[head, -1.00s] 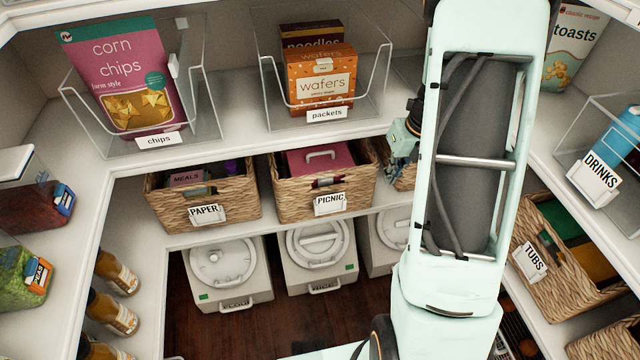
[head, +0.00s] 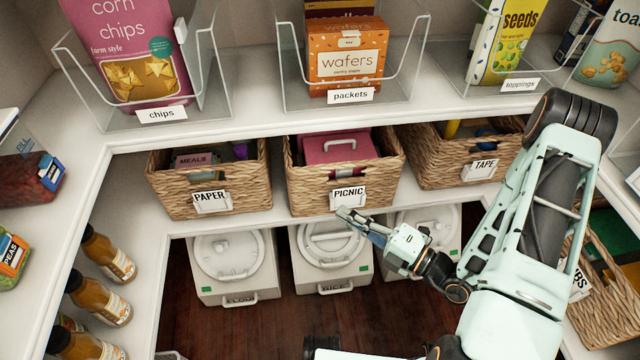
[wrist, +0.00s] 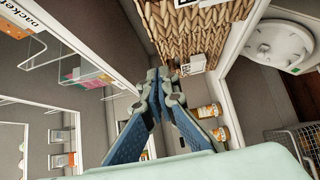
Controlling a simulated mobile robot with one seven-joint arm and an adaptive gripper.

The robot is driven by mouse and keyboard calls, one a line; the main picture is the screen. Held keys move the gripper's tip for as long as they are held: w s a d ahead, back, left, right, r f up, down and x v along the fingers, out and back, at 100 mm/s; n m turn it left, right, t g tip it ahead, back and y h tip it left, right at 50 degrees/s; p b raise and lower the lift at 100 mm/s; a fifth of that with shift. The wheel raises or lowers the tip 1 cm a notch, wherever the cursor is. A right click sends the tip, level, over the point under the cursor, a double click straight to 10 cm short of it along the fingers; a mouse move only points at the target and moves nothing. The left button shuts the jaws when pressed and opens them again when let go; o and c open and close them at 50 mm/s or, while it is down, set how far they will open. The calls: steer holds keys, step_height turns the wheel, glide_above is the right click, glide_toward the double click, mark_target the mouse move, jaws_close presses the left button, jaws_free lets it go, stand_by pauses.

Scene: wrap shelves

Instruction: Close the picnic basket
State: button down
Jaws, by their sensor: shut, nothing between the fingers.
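The picnic basket (head: 302,196) is a woven wicker basket with a white PICNIC label (head: 348,195) on its front. It stands in the middle of the lower shelf in the head view, with a pink box (head: 335,150) with a pale handle inside. My gripper (head: 343,212) is shut and empty, its fingertips just below the label at the basket's lower front. I cannot tell whether they touch it. In the wrist view the shut fingertips (wrist: 163,74) are beside a wicker wall (wrist: 215,30); which basket it belongs to is unclear.
The PAPER basket (head: 170,205) stands to the left and the TAPE basket (head: 430,172) to the right. White lidded bins (head: 335,270) are below. Clear bins sit on the shelf above. Bottles (head: 108,255) line the left side.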

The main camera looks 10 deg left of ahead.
mark_target(319, 173)
steer(key=x, duration=0.3)
steer(key=w+b+x, duration=0.1)
steer(key=x, duration=0.3)
steer(key=b+x, duration=0.1)
steer(key=x, duration=0.3)
steer(key=shift+w+d+f, duration=0.15)
steer(key=shift+w+d, duration=0.05)
steer(key=shift+w, duration=0.15)
steer(key=shift+w+a, duration=0.1)
steer(key=shift+w, duration=0.5)
steer(key=w, duration=0.2)
steer(key=w+a, duration=0.1)
steer(key=w, duration=0.1)
steer(key=shift+w+a+r, duration=0.15)
steer(key=shift+w+r, duration=0.05)
steer(key=shift+w, duration=0.3)
steer(key=shift+r, duration=0.1)
